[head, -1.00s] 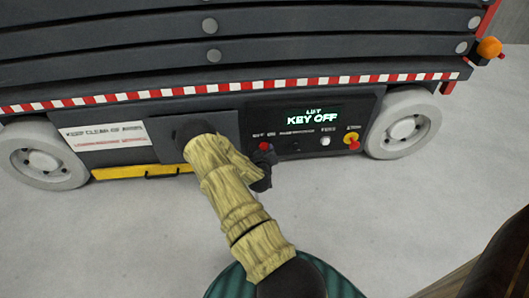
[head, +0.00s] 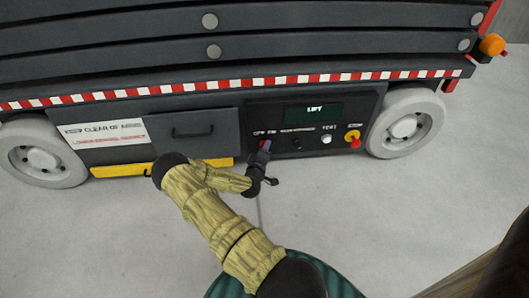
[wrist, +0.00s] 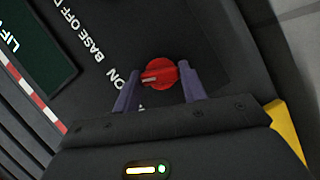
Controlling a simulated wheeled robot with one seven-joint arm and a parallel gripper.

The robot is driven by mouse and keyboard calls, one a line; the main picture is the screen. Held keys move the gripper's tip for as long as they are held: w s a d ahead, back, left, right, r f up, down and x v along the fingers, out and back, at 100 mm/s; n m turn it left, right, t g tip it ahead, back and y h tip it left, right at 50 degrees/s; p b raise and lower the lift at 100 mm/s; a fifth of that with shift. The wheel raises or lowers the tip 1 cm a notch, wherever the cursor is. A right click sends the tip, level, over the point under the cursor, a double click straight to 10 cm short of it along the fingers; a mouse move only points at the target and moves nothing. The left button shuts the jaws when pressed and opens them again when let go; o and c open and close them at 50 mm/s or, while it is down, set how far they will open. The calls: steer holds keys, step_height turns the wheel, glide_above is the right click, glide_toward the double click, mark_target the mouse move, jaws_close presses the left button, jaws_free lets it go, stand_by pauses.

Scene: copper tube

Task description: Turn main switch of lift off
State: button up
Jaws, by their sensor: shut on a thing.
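The lift's control panel (head: 310,118) is on its dark side. Its red rotary switch (wrist: 160,75) sits between my two purple-grey fingers in the wrist view, its pale mark pointing left toward the word ON. My gripper (wrist: 158,78) is shut on this switch. In the head view my gripper (head: 265,146) is at the panel's left end, by the OFF and ON labels, and mostly hides the switch.
A red stop button on a yellow base (head: 353,138) and a white test button (head: 327,139) are to the right. White wheels (head: 403,124) flank the panel area. A yellow step (head: 120,172) juts out low at left. The grey floor in front is clear.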

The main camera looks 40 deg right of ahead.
steer(key=shift+f+n+t+h+b, duration=0.15)
steer(key=shift+n+h+b, duration=0.25)
steer(key=shift+n+b, duration=0.45)
steer(key=shift+f+n+t+h+b, duration=0.15)
steer(key=shift+n+h+b, duration=0.25)
steer(key=shift+n+b, duration=0.45)
steer(key=shift+r+n, duration=0.1)
steer(key=shift+n, duration=0.2)
steer(key=o, duration=1)
steer(key=p+v, duration=0.7)
steer(key=v, duration=1)
steer(key=shift+s+a+p, duration=0.15)
steer(key=shift+p, duration=0.25)
